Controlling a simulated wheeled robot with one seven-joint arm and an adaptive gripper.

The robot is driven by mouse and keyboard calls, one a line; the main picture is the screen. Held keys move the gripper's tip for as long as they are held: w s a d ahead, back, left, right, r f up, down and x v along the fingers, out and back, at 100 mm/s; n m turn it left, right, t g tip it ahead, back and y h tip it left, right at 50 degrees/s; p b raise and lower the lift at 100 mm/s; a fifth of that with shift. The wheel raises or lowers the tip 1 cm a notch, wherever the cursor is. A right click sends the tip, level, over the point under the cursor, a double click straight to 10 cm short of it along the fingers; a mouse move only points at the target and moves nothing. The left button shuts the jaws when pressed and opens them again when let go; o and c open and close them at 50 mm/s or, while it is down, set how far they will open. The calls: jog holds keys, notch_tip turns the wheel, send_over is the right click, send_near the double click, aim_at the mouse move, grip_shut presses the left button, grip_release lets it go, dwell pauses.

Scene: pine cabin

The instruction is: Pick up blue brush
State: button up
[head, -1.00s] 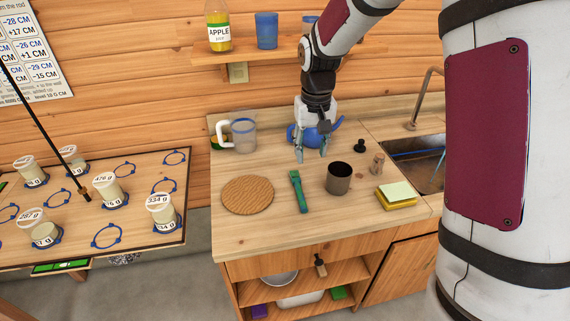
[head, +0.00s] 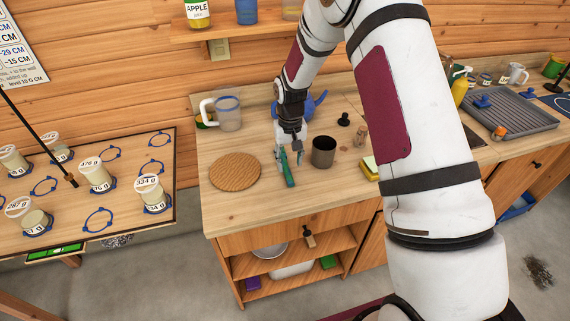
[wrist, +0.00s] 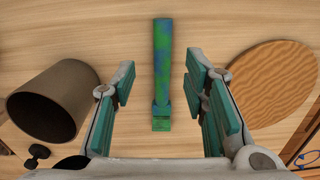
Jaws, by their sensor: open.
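The brush (head: 287,170) lies on the wooden counter, between a round woven mat and a dark cup. In the wrist view the brush (wrist: 161,70) looks green with blue patches, its long part pointing away and a short block at its near end. My gripper (head: 290,156) is over the brush in the head view. In the wrist view my gripper (wrist: 163,95) is open, with one teal-padded finger on each side of the brush and clear gaps between. Nothing is held. Whether the fingertips touch the counter I cannot tell.
The dark cup (head: 323,151) stands close on the right of my gripper, and the round mat (head: 235,172) lies on the left. A clear pitcher (head: 228,113) and a blue kettle (head: 312,102) stand behind. The front of the counter (head: 270,215) is clear.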

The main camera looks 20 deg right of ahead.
aim_at(288, 173)
jog(key=shift+a+f+p, duration=0.15)
jog(key=shift+f+p, duration=0.55)
jog(key=shift+f, duration=1.9)
grip_shut()
